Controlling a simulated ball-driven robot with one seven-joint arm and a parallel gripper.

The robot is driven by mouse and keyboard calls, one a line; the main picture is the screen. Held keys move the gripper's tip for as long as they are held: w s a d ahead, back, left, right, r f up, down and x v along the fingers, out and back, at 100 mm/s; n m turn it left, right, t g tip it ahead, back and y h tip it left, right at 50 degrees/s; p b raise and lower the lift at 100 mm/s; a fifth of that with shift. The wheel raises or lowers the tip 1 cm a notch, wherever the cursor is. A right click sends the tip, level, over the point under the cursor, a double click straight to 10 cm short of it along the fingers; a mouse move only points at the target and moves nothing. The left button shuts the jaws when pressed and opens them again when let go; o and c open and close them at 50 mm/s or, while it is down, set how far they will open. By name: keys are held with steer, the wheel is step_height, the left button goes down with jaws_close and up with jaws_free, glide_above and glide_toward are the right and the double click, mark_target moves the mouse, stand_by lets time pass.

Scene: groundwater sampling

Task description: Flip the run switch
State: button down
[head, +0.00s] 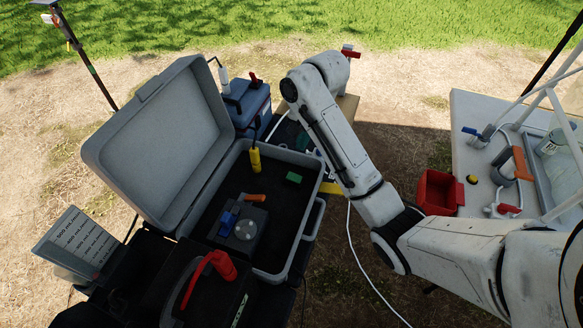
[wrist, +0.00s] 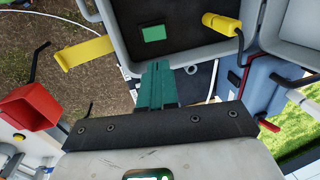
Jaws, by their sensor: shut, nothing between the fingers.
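An open grey case (head: 312,215) holds a dark control box (head: 212,232) with an orange lever (head: 254,197), a blue part (head: 227,219) and a round silver knob (head: 245,229). None of these is marked clearly enough to tell which is the run switch. My gripper (wrist: 158,72) shows teal fingers shut together, with nothing between them. It is outside the case, beyond its rim, near a green block (wrist: 154,33) inside. In the head view my arm mostly hides the gripper. The control box is not seen in the wrist view.
A yellow cylinder (head: 255,160) stands in the case. The raised lid (head: 160,140) is at left, and a black unit with a red handle (head: 210,268) is in front. A blue cooler (head: 247,103) is behind. A red bin (head: 438,192) and white table (head: 480,110) are right.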

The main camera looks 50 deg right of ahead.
mark_target(291, 176)
steer(key=f, duration=0.4)
steer(key=w+f+b, duration=0.1)
steer(key=f, duration=0.4)
steer(key=w+a+f, duration=0.1)
steer(key=f, duration=0.3)
steer(key=shift+w+f+b, duration=0.25)
steer(key=shift+f+b, duration=0.1)
steer(key=shift+f, duration=0.05)
